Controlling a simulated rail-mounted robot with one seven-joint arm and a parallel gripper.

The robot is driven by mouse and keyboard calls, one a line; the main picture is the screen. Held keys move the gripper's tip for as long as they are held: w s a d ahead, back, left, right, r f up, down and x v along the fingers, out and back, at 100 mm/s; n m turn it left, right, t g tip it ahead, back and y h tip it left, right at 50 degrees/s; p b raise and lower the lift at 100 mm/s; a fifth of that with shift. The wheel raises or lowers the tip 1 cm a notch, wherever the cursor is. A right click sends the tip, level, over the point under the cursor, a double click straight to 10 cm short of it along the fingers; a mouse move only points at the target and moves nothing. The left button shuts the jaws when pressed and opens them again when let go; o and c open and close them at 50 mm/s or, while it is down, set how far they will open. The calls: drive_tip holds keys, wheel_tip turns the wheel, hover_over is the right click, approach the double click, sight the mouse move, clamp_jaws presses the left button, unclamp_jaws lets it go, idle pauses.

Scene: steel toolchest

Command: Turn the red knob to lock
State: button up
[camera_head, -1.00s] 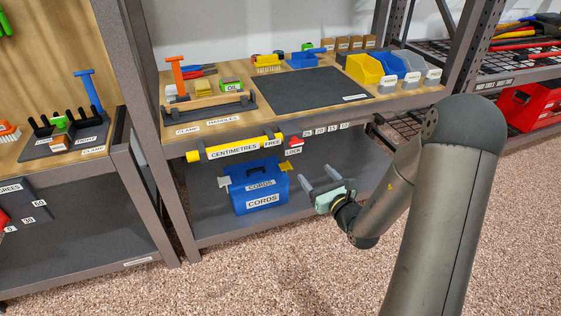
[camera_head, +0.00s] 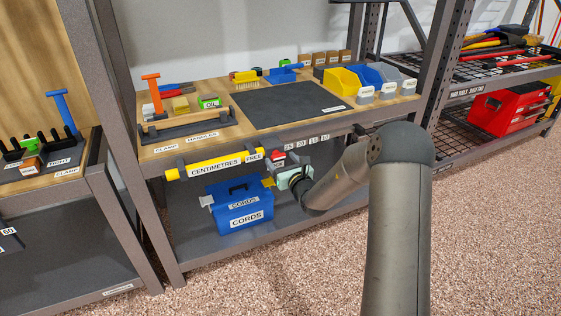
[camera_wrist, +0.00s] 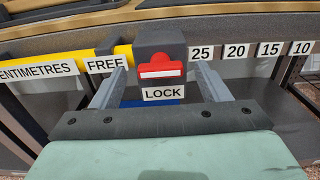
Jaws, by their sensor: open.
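The red knob (camera_wrist: 159,70) is on a dark block at the right end of the yellow bar (camera_wrist: 65,62), on the bench's front edge. It has a white stripe that lies level in the wrist view. A LOCK label (camera_wrist: 163,93) is just below it and a FREE label (camera_wrist: 106,64) is to its left. In the head view the knob (camera_head: 278,155) is partly covered by my gripper. My gripper (camera_wrist: 162,82) is open, with one finger on each side of the knob's lower part in the picture. I cannot tell whether either finger touches it.
Number labels 25 to 10 (camera_wrist: 250,50) run along the edge to the right. A blue CORDS box (camera_head: 235,203) stands on the lower shelf beneath the bar. The dark mat (camera_head: 290,103) on the bench top is empty.

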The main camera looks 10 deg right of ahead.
drive_tip(key=shift+x, duration=0.85)
drive_tip(key=c, duration=1)
